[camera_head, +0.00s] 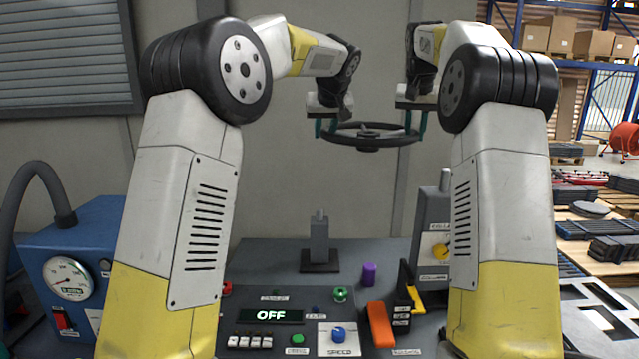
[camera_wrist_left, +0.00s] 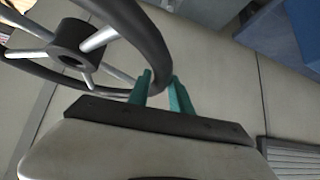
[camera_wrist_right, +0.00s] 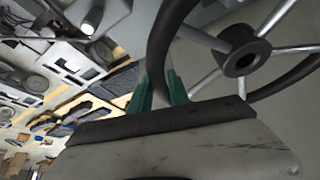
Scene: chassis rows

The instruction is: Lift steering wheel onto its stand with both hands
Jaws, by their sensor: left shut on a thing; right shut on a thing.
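The steering wheel (camera_head: 368,143) is a dark ring with a central hub and grey spokes, held in the air roughly level. My left gripper (camera_head: 320,128) is shut on its left rim. My right gripper (camera_head: 416,124) is shut on its right rim. In the left wrist view the teal fingers (camera_wrist_left: 160,92) pinch the wheel's rim, with the hub (camera_wrist_left: 72,42) at upper left. In the right wrist view the fingers (camera_wrist_right: 158,92) also hold the rim, with the hub (camera_wrist_right: 243,52) at upper right. The stand (camera_head: 320,240), a grey post on a dark square base, is below and left of the wheel, apart from it.
The console carries an OFF display (camera_head: 270,316), a blue knob (camera_head: 338,334), a purple cylinder (camera_head: 369,273) and an orange lever (camera_head: 380,325). A grey box with a yellow knob (camera_head: 441,250) stands right of the stand. A blue gauge box (camera_head: 85,250) is at left.

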